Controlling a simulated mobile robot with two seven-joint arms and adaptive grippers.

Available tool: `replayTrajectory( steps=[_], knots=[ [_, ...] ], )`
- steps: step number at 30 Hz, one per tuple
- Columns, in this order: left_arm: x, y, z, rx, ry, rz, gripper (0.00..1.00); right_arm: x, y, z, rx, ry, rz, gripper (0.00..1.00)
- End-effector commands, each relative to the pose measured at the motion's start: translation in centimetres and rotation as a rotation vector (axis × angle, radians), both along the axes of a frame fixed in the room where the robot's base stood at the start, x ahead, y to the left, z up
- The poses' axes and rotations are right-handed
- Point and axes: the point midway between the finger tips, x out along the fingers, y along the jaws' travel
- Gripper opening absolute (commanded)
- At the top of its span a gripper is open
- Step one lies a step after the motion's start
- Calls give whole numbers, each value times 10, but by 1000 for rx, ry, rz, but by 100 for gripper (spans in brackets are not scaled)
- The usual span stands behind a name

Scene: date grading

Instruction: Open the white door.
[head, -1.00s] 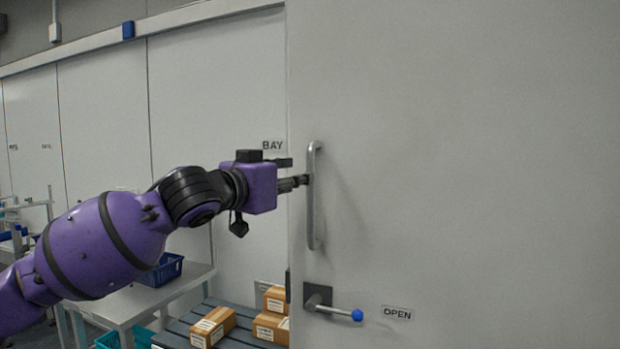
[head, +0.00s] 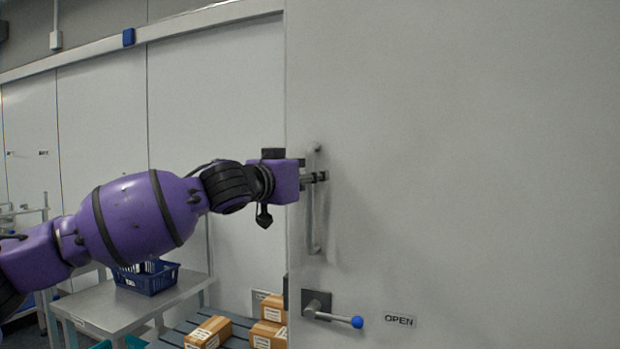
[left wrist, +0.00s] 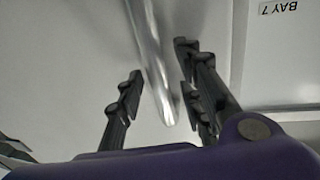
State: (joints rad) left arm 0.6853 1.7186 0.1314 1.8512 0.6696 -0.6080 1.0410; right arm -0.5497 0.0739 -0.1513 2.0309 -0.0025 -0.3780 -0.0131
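The white door (head: 470,130) fills the right half of the head view, its left edge beside the bay panels. A vertical metal bar handle (head: 315,225) is fixed near that edge. Below it is a lever (head: 335,317) with a blue knob, next to an OPEN label (head: 399,320). My left gripper (head: 318,177) is at the upper part of the bar handle. In the left wrist view its fingers (left wrist: 155,95) are spread apart, with the bar (left wrist: 150,50) running between them; I see no finger closed on it. My right gripper is not in view.
Left of the door are white panels (head: 210,90) under a rail. Below my left arm stand a metal table (head: 105,305) with a blue basket (head: 150,280) and a slatted pallet (head: 180,330) with several cardboard boxes (head: 210,332). A BAY 7 sign (left wrist: 281,12) shows in the left wrist view.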

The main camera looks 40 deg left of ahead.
Motion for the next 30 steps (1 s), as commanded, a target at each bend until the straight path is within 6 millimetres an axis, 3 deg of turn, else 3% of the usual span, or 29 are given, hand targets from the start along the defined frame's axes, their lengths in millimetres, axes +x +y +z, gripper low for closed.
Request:
replayTrajectory(
  steps=[6, 14, 30],
  knots=[
    [0, 0, 0, 0, -1, 0, 34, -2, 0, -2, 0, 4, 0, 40],
    [0, 0, 0, 1, 0, 0, 0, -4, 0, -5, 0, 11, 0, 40],
    [2, -3, 2, -1, -2, 4, 0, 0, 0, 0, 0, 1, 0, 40]
  ],
)
